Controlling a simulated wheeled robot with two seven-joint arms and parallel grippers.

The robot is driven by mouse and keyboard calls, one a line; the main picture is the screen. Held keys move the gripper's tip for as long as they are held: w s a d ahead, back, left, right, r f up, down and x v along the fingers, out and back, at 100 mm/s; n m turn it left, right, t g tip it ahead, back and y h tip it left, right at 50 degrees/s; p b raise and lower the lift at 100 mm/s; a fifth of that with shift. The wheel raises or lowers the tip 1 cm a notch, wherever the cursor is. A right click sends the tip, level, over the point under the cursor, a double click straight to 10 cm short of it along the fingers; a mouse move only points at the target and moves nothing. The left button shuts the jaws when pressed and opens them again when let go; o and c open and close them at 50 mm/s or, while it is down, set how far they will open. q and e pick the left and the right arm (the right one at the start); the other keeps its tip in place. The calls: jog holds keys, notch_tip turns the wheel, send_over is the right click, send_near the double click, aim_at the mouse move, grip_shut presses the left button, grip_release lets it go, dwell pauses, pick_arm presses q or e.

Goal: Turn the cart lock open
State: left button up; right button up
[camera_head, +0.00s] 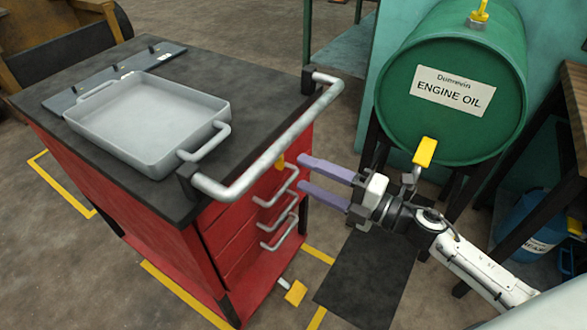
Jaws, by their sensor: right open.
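The red cart (160,224) has a black top and stands at the left, its drawer side facing right. A small yellow piece (280,161), perhaps the lock, shows on the drawer front near the top, partly hidden by the push bar. A yellow pedal (295,293) sticks out low at the cart's base. My right gripper (302,175) is open and empty, its two purple fingers pointing left toward the drawer front. Its fingertips are just right of the small yellow piece in the picture; I cannot tell the gap in depth. My left gripper is not in view.
A grey push bar (271,148) juts from the cart's edge above the drawer handles (279,222). A grey tray (148,118) sits on the cart top. A green engine oil drum (450,125) with a yellow tap stands behind my right arm. Yellow lines mark the floor.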

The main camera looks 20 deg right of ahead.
jog(key=shift+v, duration=2.05)
jog(key=s+f+m+h, duration=0.3)
jog(key=f+m+h, duration=0.1)
jog(key=f+m, duration=0.4)
jog(key=s+f+m+h, duration=0.4)
jog(key=f+m, duration=0.2)
jog(key=m, duration=0.3)
jog(key=s+a+f+m+g, duration=0.5)
jog(key=s+a+f+m, duration=0.1)
jog(key=s, duration=0.4)
jog(key=shift+a+f+m+g+p, duration=0.3)
jog(key=shift+a+f+p, duration=0.15)
jog(key=shift+f, duration=0.4)
